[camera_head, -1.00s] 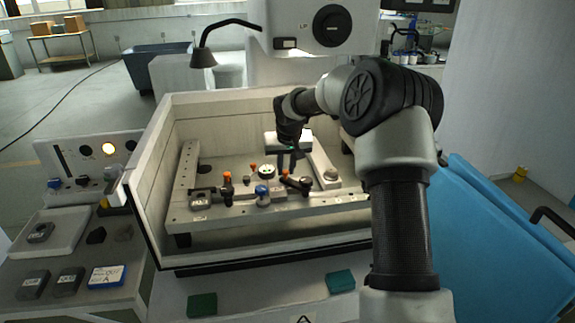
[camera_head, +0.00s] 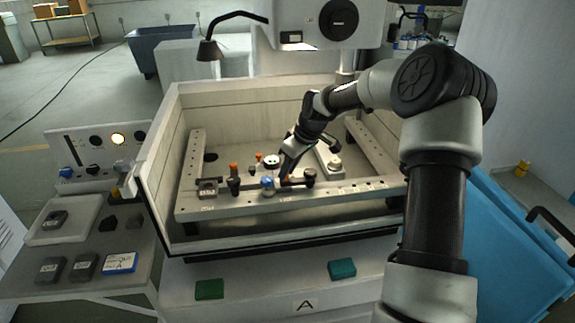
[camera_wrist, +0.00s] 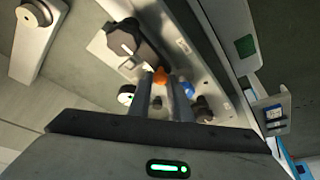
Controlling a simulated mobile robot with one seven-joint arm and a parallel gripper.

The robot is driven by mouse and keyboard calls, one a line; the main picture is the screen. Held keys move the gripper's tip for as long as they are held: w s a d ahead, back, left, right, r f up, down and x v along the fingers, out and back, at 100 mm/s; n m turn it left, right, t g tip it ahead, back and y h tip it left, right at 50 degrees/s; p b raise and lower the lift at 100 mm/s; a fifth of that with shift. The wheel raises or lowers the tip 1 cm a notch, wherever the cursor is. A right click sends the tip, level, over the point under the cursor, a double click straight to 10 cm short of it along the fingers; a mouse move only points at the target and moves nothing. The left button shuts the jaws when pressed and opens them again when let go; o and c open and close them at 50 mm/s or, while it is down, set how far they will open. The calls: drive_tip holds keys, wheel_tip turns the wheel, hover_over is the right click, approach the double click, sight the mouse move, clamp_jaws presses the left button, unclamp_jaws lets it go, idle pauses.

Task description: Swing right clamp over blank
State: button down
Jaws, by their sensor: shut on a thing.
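The right clamp is a dark bar with a black knob (camera_head: 310,175) at its right end and an orange tip (camera_head: 287,180) at its left. It sits on the front rail of the work frame. My gripper (camera_head: 288,170) is shut at the orange tip, leaning down from the upper right. In the wrist view the orange tip (camera_wrist: 159,77) shows between the fingertips, and the dark clamp body (camera_wrist: 130,45) lies beyond. A blue knob (camera_head: 268,183) stands just left of the tip, also visible in the wrist view (camera_wrist: 187,89). I cannot clearly make out the blank.
A left clamp post with an orange top (camera_head: 234,170) stands on the same rail. A white round part (camera_head: 271,161) sits behind the bar. The tank wall (camera_head: 160,175) encloses the frame. A lamp (camera_head: 207,50) hangs at the back left. Green blocks (camera_head: 209,289) lie in front.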

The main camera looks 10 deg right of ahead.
drive_tip(key=shift+s+n, duration=0.2)
drive_tip(key=shift+n, duration=0.1)
idle(0.4)
drive_tip(key=c, duration=1.6)
unclamp_jaws()
drive_tip(key=shift+c, duration=0.2)
drive_tip(key=v, duration=1.7)
drive_tip(key=shift+d+r+b, duration=0.2)
drive_tip(key=shift+d+b, duration=0.05)
drive_tip(key=shift+b, duration=0.05)
drive_tip(key=shift+a+f, duration=0.1)
